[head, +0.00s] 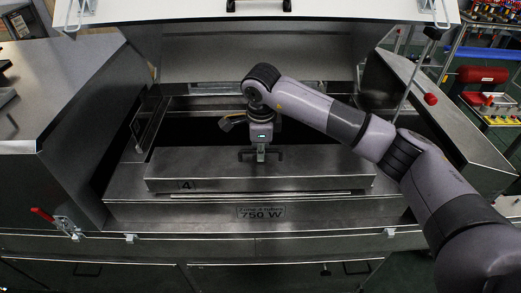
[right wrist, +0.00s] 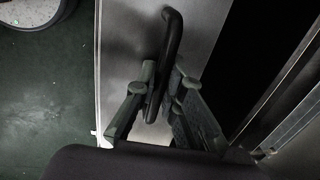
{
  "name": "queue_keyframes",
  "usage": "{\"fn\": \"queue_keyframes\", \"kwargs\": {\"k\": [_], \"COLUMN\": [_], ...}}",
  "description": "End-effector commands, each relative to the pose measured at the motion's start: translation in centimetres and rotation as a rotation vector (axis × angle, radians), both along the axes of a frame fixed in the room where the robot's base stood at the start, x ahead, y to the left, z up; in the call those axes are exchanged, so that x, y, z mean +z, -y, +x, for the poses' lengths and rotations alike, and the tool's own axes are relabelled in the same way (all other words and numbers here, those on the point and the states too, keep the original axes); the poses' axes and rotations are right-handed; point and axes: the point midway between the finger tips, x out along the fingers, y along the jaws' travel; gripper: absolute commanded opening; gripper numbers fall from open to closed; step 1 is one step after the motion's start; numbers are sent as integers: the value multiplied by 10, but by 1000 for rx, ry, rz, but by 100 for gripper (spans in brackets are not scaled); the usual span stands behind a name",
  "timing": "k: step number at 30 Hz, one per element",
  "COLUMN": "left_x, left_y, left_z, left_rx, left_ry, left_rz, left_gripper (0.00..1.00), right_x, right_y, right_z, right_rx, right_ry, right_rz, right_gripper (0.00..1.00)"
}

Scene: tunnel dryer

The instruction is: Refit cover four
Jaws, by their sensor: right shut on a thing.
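Cover four (head: 325,181) is a long grey metal lid marked "4", lying level at the front of the open dryer bay, above the panel (head: 261,211) that reads "750 W". Its dark handle stands at the middle of its top and shows in the right wrist view (right wrist: 171,40). My right gripper (head: 260,156) points down over the cover's middle, and its fingers are shut on that handle. In the right wrist view, the fingers (right wrist: 160,95) lie on either side of the handle. Whether the cover is fully seated cannot be told. My left gripper is out of view.
A raised hood (head: 260,55) stands behind the bay. Dark openings lie behind the cover. Metal housings flank the bay at left (head: 60,100) and right (head: 440,115). A red-handled latch (head: 57,222) is at front left, and a red-knobbed rod (head: 430,98) at right.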

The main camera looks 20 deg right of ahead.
Motion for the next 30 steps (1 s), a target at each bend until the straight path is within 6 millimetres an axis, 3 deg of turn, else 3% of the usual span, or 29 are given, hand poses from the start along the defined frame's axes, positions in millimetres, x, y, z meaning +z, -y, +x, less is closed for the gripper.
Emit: {"fn": "queue_keyframes", "kwargs": {"k": [17, 18, 28, 30], "left_x": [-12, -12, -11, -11], "left_y": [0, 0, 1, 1], "left_z": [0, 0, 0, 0], "left_rx": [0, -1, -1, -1], "left_ry": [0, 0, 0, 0], "left_rz": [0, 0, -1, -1], "left_gripper": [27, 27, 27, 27], "right_x": [-13, -13, -13, -13], "right_y": [0, 0, 0, 0], "right_z": [1, 1, 0, 0], "right_rx": [-1, -1, 0, 0], "right_ry": [3, 3, 1, 1], "right_rz": [1, 1, 0, 0], "right_gripper": [0, 10, 32, 33]}}
